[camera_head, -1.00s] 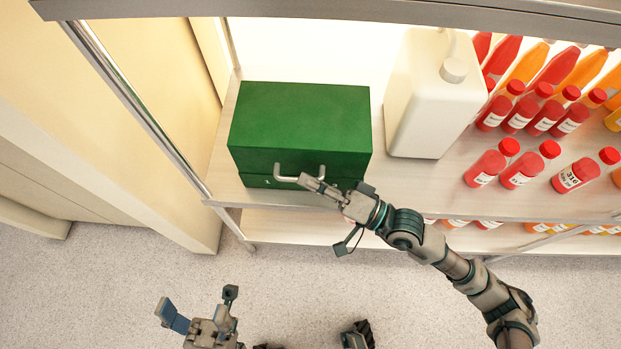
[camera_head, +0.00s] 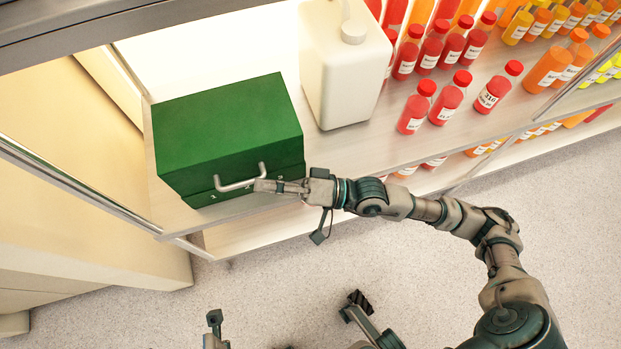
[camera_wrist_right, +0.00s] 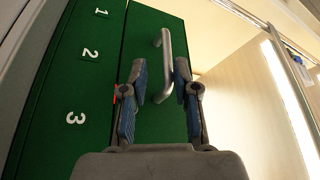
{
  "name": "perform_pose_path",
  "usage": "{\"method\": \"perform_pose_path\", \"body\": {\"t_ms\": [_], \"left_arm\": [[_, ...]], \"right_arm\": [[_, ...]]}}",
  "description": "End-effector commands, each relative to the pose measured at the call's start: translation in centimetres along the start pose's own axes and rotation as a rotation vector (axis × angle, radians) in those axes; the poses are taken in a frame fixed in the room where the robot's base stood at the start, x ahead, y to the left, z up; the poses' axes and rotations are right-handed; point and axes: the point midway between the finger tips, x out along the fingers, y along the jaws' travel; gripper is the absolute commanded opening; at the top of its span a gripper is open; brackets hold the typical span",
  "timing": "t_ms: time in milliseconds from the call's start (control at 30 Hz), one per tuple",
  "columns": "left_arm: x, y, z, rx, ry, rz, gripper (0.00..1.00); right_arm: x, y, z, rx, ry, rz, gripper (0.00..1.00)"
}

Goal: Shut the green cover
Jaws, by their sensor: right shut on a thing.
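The green box with its cover (camera_head: 228,125) stands at the left end of the shelf, and its top looks flat and level. A grey bar handle (camera_head: 240,182) is on its front. My right gripper (camera_head: 262,186) is at the handle's right end. A green face marked 1, 2 and 3 (camera_wrist_right: 88,60) lies left of a dark seam there. My left gripper (camera_head: 215,335) is cut off at the bottom edge.
A white jug (camera_head: 345,75) stands right of the box. Several red-capped juice bottles (camera_head: 447,103) stand further right. A metal shelf post (camera_head: 75,185) runs on the left. The speckled floor (camera_head: 400,270) in front is open.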

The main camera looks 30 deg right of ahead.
Motion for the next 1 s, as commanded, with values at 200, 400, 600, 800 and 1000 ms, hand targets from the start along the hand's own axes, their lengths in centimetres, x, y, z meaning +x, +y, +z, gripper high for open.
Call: {"method": "perform_pose_path", "body": {"t_ms": [200,400,600,800,1000], "left_arm": [[0.0,0.0,0.0,0.000,-0.001,-0.001,0.75],[0.0,0.0,0.0,0.000,0.000,-0.001,0.75],[0.0,-0.1,0.0,0.000,0.000,-0.002,0.75],[0.0,-0.1,0.0,0.000,0.000,-0.002,0.75],[0.0,-0.1,0.2,0.000,-0.002,-0.001,0.75]], "right_arm": [[-2.7,0.4,-0.2,-0.006,-0.002,0.012,0.23],[-5.8,0.3,-0.1,-0.005,0.001,0.010,0.23],[-8.7,0.3,0.0,-0.001,0.001,0.009,0.23],[-9.6,0.2,0.0,0.000,-0.001,0.003,0.23],[-9.6,0.2,0.0,0.000,0.000,0.002,0.23]]}}
